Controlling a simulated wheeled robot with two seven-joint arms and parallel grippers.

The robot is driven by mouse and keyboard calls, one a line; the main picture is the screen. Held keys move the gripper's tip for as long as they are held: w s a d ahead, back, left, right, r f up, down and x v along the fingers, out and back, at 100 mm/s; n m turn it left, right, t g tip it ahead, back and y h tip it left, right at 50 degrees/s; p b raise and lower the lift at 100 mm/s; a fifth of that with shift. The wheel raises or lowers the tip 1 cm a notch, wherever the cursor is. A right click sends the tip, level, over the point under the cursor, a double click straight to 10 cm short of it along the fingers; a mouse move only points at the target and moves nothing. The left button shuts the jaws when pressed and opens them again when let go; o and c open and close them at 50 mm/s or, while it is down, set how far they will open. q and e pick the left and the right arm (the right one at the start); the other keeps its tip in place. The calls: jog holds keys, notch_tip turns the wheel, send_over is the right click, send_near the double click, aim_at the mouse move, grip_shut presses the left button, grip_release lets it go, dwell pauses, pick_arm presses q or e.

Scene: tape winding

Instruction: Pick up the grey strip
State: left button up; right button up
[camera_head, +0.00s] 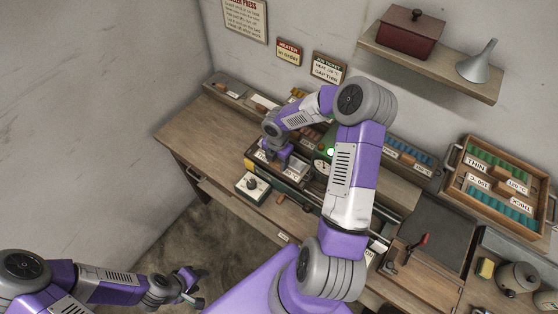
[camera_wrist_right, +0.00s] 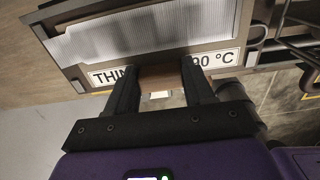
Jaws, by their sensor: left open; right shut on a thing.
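In the right wrist view, a grey-white ribbed strip (camera_wrist_right: 150,30) lies in a dark-framed tray (camera_wrist_right: 65,63), whose front label (camera_wrist_right: 222,58) partly reads "THIN" and "90 °C". My right gripper (camera_wrist_right: 160,90) is shut on a brown wooden piece (camera_wrist_right: 160,75) at the middle of that front, between the two halves of the label. Whether this piece is the tray's handle I cannot tell for sure. In the head view my right gripper (camera_head: 270,155) is over the bench, and its fingertips are hard to make out. My left gripper (camera_head: 190,284) is open and empty, in front of the bench, low at the left.
A wooden crate (camera_head: 455,192) with teal strips hangs at the right. A small box with a knob (camera_head: 253,186) sits at the bench's front edge. A shelf (camera_head: 430,62) holds a red box (camera_head: 410,33) and a funnel (camera_head: 477,65). The bench's left end (camera_head: 195,130) is clear.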

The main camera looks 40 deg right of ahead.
jog(key=shift+r, duration=0.4)
jog(key=w+a+b, duration=0.2)
jog(key=w+a, duration=0.8)
jog(key=a, duration=0.5)
jog(key=shift+r+b, duration=0.25)
jog(key=shift+b, duration=0.1)
